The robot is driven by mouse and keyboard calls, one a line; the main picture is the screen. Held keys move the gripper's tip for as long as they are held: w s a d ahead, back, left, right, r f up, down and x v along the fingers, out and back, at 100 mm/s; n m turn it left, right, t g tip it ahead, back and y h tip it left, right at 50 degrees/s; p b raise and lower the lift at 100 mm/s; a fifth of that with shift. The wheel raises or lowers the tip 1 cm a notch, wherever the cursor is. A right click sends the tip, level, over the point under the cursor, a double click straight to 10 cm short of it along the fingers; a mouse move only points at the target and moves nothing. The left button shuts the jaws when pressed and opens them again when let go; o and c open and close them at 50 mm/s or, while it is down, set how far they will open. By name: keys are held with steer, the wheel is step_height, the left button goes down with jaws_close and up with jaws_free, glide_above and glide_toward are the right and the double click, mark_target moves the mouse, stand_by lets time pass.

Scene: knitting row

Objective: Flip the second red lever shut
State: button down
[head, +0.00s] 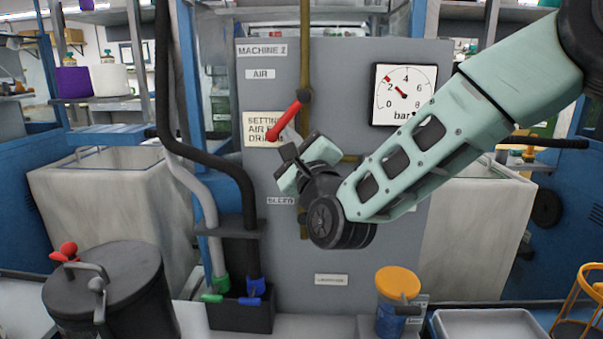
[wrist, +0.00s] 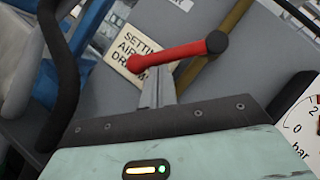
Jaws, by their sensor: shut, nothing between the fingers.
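One red lever (head: 284,121) shows in the head view, running down and left from a dark hub on a brass pipe. In the wrist view the red lever (wrist: 175,53) crosses the upper middle, from the black hub at right to a rounded red end at left. My gripper (wrist: 157,78) is shut and empty, its grey fingertips just below the lever's middle in that view. In the head view my gripper (head: 289,140) is close below the lever; I cannot tell whether they touch. No second red lever on the pipe is visible; my gripper and arm hide part of the pipe.
The grey machine panel (head: 350,60) stands behind, with a pressure gauge (head: 403,95) at right and a label (head: 262,130) behind the lever. A brass pipe (head: 306,50) runs down it. A dark pot (head: 105,290) and a yellow-lidded jar (head: 398,285) stand in front.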

mark_target(273, 133)
steer(key=a+m+t+h+b, duration=0.1)
steer(key=m+b, duration=0.1)
steer(key=b, duration=0.1)
steer(key=a+m+t+h+b, duration=0.1)
steer(key=m+b, duration=0.2)
steer(key=b, duration=0.1)
steer(key=shift+a+f+b, duration=0.1)
steer(key=shift+b, duration=0.2)
steer(key=m+h+b, duration=0.1)
steer(key=m+b, duration=0.1)
steer(key=a+r+m+t+h+b, duration=0.1)
steer(key=m+h+b, duration=0.1)
steer(key=b, duration=0.1)
steer(key=shift+w+a+r+t, duration=0.1)
steer(key=shift+a+t, duration=0.1)
steer(key=shift+t, duration=0.1)
steer(key=shift+a+r+m+t+h+b, duration=0.15)
steer(key=shift+a+r+m+h+b, duration=0.1)
steer(key=shift+r+m+h+b, duration=0.55)
steer(key=shift+a+r+m+t+h+b, duration=0.1)
steer(key=shift+a+r+m+h+b, duration=0.35)
steer(key=shift+m+b, duration=0.7)
steer(key=shift+a+r+m+t+h+b, duration=0.15)
steer(key=shift+r+m+h+b, duration=0.45)
steer(key=shift+b, duration=0.6)
steer(key=shift+d, duration=0.1)
